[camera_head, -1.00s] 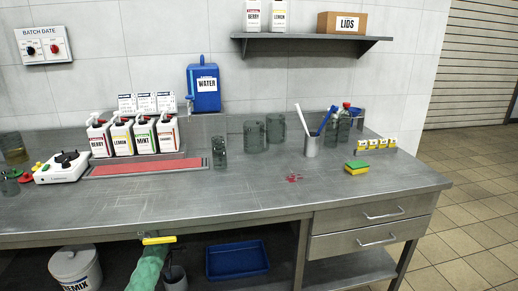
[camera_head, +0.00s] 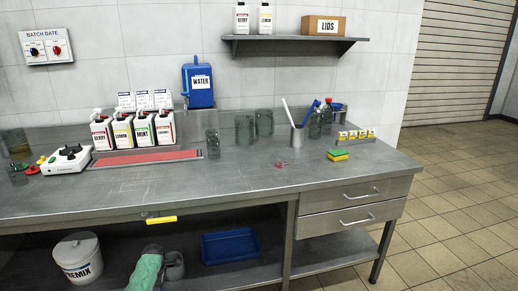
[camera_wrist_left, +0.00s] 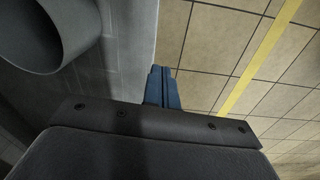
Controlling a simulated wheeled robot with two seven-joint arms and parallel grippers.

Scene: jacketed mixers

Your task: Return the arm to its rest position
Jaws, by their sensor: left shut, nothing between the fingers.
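My left gripper (camera_wrist_left: 160,88) shows in the left wrist view as blue fingers close together, shut and empty. Tan tiled floor lies beyond the fingertips. No gripper can be made out in the head view. My right gripper is in neither view.
The grey workbench (camera_head: 240,187) crosses the head view, with bottles, jars and a yellow-green sponge (camera_head: 338,155) on it. A yellow object (camera_head: 160,220) is at its front edge. Below are a white bucket (camera_head: 78,258), a blue tray (camera_head: 230,244) and a green cloth-like shape (camera_head: 145,270). Floor at right is clear.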

